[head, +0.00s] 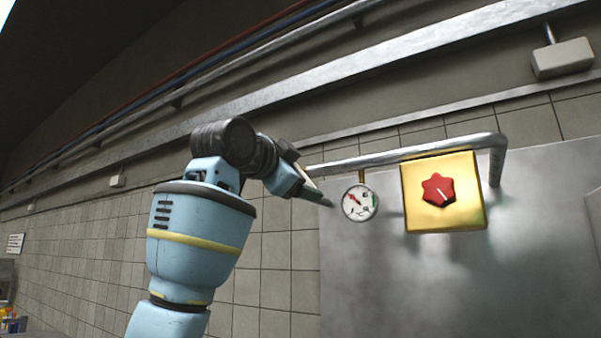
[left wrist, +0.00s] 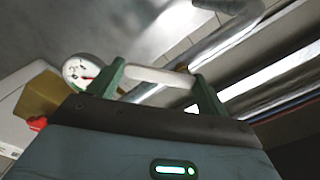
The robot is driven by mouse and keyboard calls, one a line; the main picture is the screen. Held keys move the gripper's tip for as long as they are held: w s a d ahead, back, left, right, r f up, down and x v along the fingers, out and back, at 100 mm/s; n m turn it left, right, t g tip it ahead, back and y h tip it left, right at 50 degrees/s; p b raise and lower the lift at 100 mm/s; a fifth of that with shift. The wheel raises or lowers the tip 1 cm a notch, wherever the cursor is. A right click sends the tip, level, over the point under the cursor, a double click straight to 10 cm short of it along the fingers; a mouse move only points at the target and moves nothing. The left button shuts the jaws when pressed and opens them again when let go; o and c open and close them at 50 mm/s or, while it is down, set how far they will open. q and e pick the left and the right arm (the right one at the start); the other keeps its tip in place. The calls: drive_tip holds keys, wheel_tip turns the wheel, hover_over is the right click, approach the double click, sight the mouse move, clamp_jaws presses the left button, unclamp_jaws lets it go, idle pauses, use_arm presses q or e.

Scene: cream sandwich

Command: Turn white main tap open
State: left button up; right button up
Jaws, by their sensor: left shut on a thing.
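The white main tap (left wrist: 157,76) shows in the left wrist view as a pale, rounded bar lying across the space between the two green fingers. My left gripper (left wrist: 160,72) is shut on it. In the head view my left gripper (head: 322,196) reaches to the pipe's left part, just left of the pressure gauge. My right gripper is in neither view.
A round pressure gauge (head: 359,203) hangs under the metal pipe (head: 400,156), close right of my left gripper. A yellow box (head: 471,212) with a red knob (head: 437,190) is further right. A steel panel (head: 370,290) stands behind. Tiled wall lies left.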

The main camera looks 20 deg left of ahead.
use_arm(q)
drive_tip(key=m, duration=0.2)
drive_tip(key=a+m, duration=0.1)
drive_tip(key=m, duration=0.2)
drive_tip(key=shift+w+a+f+m, duration=0.15)
drive_tip(key=shift+a+f+m, duration=0.05)
drive_tip(key=shift+f+m, duration=0.2)
idle(0.4)
drive_tip(key=o, duration=1.4)
drive_tip(key=shift+s+a, duration=0.2)
drive_tip(key=shift+s, duration=1.1)
drive_tip(key=shift+s+a, duration=0.2)
drive_tip(key=shift+s, duration=1.15)
drive_tip(key=shift+s+a, duration=0.2)
drive_tip(key=shift+s, duration=1.1)
